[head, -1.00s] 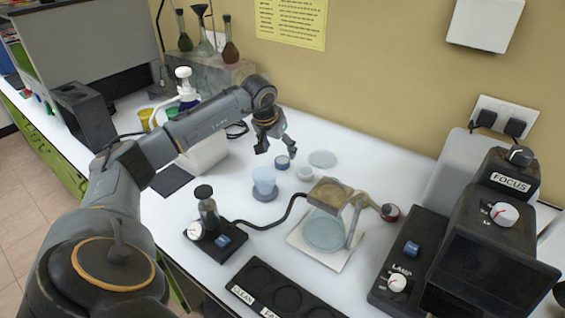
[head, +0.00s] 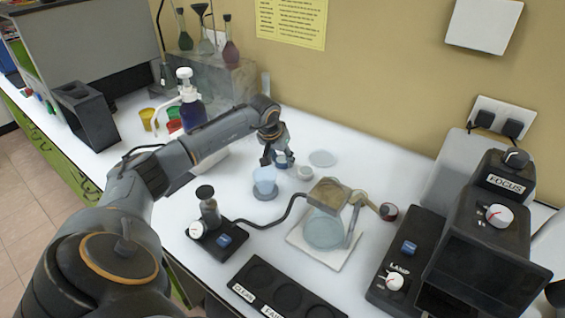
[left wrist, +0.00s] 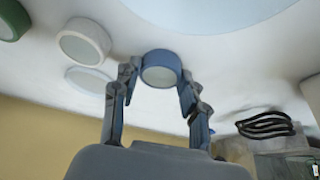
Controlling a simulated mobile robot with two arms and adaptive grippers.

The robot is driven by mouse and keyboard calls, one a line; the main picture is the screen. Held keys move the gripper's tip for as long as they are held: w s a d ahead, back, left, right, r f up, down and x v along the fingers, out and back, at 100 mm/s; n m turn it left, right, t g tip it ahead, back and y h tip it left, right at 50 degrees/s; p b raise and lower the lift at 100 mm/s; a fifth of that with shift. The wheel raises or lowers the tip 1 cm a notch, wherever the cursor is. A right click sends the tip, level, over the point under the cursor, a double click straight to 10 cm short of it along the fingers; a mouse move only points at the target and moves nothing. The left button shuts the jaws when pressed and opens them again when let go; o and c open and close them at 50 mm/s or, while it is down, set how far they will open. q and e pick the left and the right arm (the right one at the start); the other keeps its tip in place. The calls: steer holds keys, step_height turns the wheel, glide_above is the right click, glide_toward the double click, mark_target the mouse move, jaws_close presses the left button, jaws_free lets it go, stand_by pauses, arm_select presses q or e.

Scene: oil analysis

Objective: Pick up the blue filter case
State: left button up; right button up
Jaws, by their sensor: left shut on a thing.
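The blue filter case (head: 281,161) is a small round case with a blue rim and a pale top. It is at the back middle of the white table in the head view, partly hidden by my gripper. My left gripper (head: 276,158) has come down over it. In the left wrist view the case (left wrist: 161,69) sits between the two fingertips of my left gripper (left wrist: 158,76), which are shut on its sides. I cannot tell whether the case still touches the table. My right gripper is not in view.
A white case (head: 304,173) and a clear disc (head: 322,158) lie close to the right. A hose runs from the pump (head: 212,225) to the stand (head: 325,230). The lamp unit (head: 400,260) fills the right side.

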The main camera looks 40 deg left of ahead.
mark_target(284, 157)
arm_select(q)
steer(key=shift+r, duration=0.15)
steer(key=shift+r, duration=0.25)
step_height(284, 157, up, 2)
steer(key=shift+r+b, duration=0.25)
steer(key=shift+b, duration=0.55)
steer(key=s+d+r+b, duration=0.2)
steer(key=s+d+r, duration=0.6)
steer(key=s, duration=0.3)
steer(key=shift+d+r+b, duration=0.35)
steer(key=shift+r, duration=0.5)
steer(key=shift+s+f, duration=0.1)
